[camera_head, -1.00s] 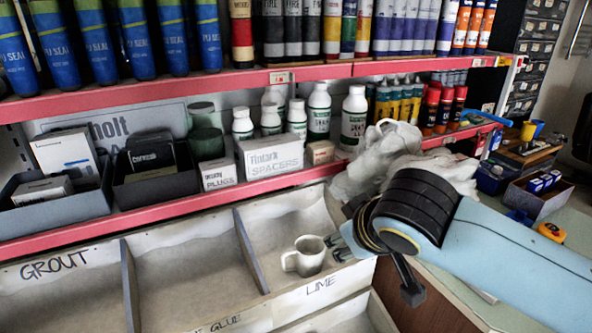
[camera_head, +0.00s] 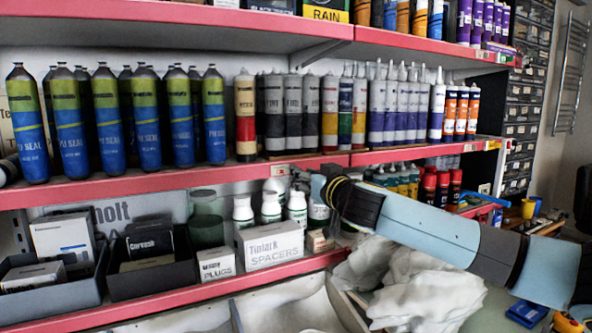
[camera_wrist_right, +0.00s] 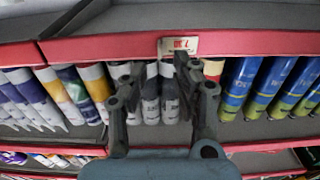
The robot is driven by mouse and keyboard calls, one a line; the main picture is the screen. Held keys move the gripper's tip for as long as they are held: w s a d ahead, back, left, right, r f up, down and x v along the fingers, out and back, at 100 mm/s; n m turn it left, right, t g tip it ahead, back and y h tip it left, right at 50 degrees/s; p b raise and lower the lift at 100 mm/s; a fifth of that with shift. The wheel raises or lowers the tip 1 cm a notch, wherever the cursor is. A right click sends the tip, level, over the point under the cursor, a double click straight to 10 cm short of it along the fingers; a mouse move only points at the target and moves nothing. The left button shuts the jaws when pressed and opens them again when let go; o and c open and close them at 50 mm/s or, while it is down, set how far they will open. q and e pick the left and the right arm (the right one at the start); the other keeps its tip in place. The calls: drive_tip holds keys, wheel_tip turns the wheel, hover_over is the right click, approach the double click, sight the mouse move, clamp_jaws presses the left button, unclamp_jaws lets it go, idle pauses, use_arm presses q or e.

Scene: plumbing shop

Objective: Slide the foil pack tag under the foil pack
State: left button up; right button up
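My right gripper (camera_head: 328,180) is in front of the middle shelf edge, its arm coming in from the right. That view is upside down. A small white tag with red print (camera_wrist_right: 180,46) is on the red shelf edge close to the fingertips; it also shows in the head view (camera_head: 280,169), left of the gripper. Grey tubes (camera_head: 293,113) stand above it. I cannot tell which product is the foil pack. My left gripper is out of view.
Blue-green PU Seal tubes (camera_head: 146,122) and purple-white tubes (camera_head: 376,112) crowd the middle shelf. White bottles (camera_head: 270,207) and a Tintark Spacers box (camera_head: 270,244) stand on the shelf below. A crumpled white bag (camera_head: 415,285) lies lower right.

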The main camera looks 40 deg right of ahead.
sight(283, 170)
drive_tip(key=p+x, duration=0.1)
drive_tip(key=x, duration=0.4)
clamp_jaws()
idle(0.4)
